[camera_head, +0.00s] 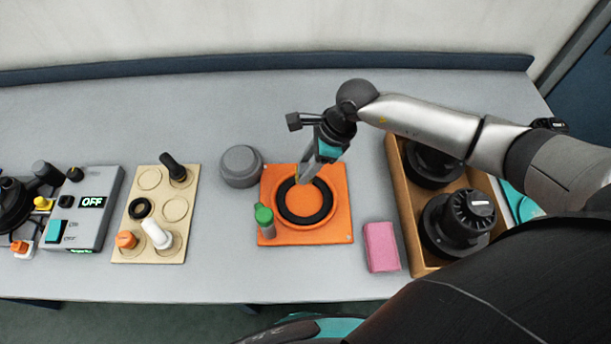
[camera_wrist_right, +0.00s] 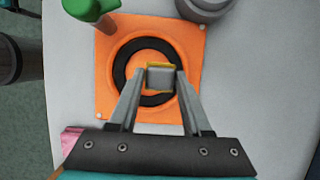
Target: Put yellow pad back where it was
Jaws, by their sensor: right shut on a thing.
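My right gripper (camera_head: 305,177) is shut on a small block with a grey face and yellow edges, which looks like the yellow pad (camera_wrist_right: 161,66). In the right wrist view the pad sits between the two fingertips (camera_wrist_right: 160,80). It is over the black ring (camera_head: 289,218) in the round recess of the orange plate (camera_head: 338,234). I cannot tell whether the pad touches the plate. In the head view the fingers hide most of the pad. My left gripper is not in view.
A green-capped bottle (camera_head: 265,222) stands on the plate's left side. A grey round lid (camera_head: 241,166) is behind left and a pink block (camera_head: 381,247) at right. A wooden tray (camera_head: 404,213) holds black scrubber units. A beige board (camera_head: 187,207) and a control box (camera_head: 98,222) are left.

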